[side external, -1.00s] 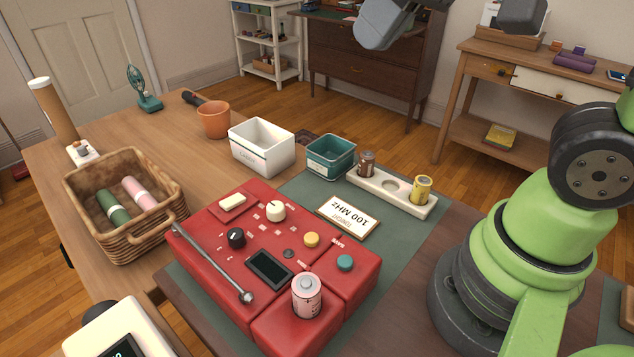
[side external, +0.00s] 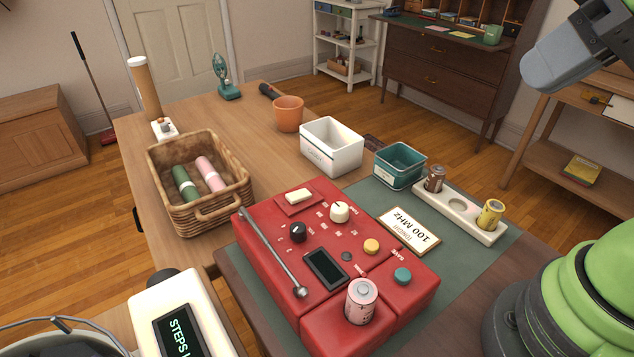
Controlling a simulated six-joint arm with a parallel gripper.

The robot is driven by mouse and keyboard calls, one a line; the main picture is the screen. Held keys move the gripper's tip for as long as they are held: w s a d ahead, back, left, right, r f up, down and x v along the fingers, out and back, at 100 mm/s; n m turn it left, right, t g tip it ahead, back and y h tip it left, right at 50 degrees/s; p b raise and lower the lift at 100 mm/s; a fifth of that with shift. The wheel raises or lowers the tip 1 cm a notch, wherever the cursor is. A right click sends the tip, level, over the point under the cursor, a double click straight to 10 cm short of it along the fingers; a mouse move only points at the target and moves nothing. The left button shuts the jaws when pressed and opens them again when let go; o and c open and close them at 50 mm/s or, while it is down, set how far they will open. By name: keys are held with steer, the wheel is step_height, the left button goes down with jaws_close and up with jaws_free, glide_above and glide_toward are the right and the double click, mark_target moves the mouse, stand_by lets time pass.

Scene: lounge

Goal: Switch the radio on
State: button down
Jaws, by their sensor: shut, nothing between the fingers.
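The red radio (side external: 290,275) lies on a green mat at the table's near side. Its screen (side external: 325,266) is dark and blank. On its top are a cream switch-like block (side external: 299,196), a white knob (side external: 340,211), a black knob (side external: 298,232), a yellow button (side external: 371,246) and a teal button (side external: 402,275). A silver antenna (side external: 270,250) lies folded along its left side. A pink battery (side external: 361,302) stands upright at its front part. My gripper (side external: 545,75) is partly in view at the upper right, shut and empty, well above and apart from the radio.
A white holder (side external: 470,222) carries a brown and a yellow battery. A teal bin (side external: 400,166), a white bin (side external: 331,146), an orange pot (side external: 288,114) and a basket (side external: 225,212) with two rolls stand around.

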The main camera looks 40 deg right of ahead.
steer(key=w+a+r+n+g, duration=0.1)
steer(key=w+r+g, duration=0.1)
steer(key=w, duration=0.4)
steer(key=n+g, duration=0.3)
steer(key=g, duration=0.2)
glide_above(292, 197)
steer(key=d, duration=0.2)
step_height(292, 197, down, 11)
steer(key=shift+d+f+h, duration=0.2)
steer(key=shift+h, duration=0.1)
steer(key=shift+f, duration=0.1)
steer(key=f, duration=0.4)
steer(key=a+f, duration=0.1)
steer(key=f, duration=0.4)
steer(key=a+f, duration=0.1)
steer(key=f, duration=0.3)
steer(key=shift+f, duration=0.35)
